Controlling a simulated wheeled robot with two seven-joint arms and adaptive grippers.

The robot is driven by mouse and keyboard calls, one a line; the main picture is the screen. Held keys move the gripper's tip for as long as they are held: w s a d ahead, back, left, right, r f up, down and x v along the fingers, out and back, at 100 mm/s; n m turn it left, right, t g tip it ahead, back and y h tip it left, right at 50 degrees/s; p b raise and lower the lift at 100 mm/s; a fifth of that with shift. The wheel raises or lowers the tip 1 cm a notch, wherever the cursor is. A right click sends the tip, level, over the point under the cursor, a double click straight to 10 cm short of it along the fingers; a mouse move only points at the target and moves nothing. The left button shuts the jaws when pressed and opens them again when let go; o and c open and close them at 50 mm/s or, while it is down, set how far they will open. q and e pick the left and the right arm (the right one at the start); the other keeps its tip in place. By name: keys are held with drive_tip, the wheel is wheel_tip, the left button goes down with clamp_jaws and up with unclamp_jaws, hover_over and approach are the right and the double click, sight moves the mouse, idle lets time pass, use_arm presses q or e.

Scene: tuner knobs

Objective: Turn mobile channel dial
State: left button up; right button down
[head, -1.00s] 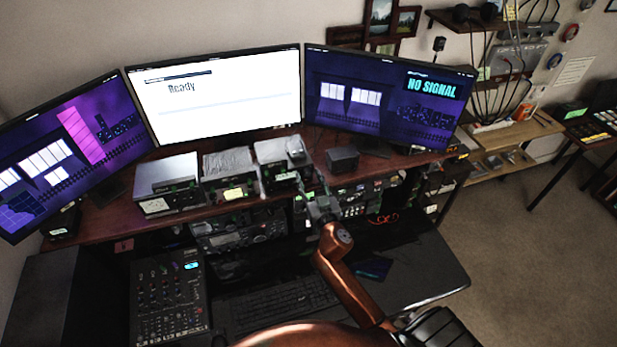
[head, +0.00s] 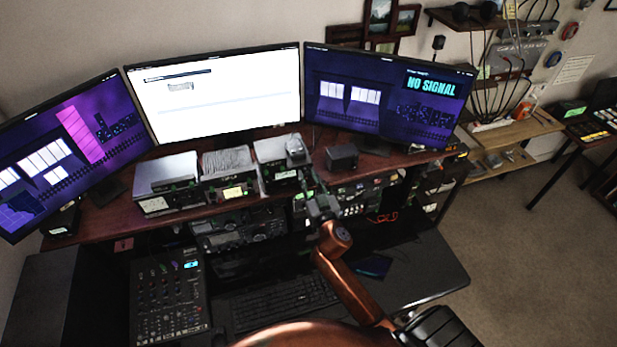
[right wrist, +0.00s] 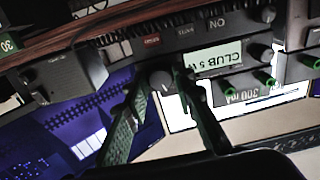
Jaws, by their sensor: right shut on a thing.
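A radio (head: 281,176) with a small lit display stands on the wooden shelf below the middle and right monitors. In the right wrist view, which is upside down, its display (right wrist: 221,60) reads "CLUB 5", partly hidden by a finger. A round dark dial (right wrist: 161,81) with a light pointer mark sits beside the display. My right gripper (right wrist: 160,82) has its two green-black fingers on either side of this dial and is shut on it. In the head view my right gripper (head: 314,184) reaches the radio's front, and the dial is hidden. My left gripper is not in view.
A small black box (head: 342,158) stands just right of the radio. More boxed units (head: 226,178) stand to its left. Other knobs (right wrist: 262,52) lie past the display. Below are a mixer (head: 168,298) and a keyboard (head: 280,302). Three monitors stand behind.

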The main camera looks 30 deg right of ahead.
drive_tip(key=shift+n, duration=0.3)
drive_tip(key=n+p, duration=0.1)
drive_tip(key=n, duration=0.3)
drive_tip(key=shift+r+n, duration=0.1)
drive_tip(key=shift+n, duration=0.2)
drive_tip(key=n+p, duration=0.1)
drive_tip(key=n, duration=0.5)
drive_tip(key=shift+n, duration=0.4)
drive_tip(key=c, duration=1.6)
unclamp_jaws()
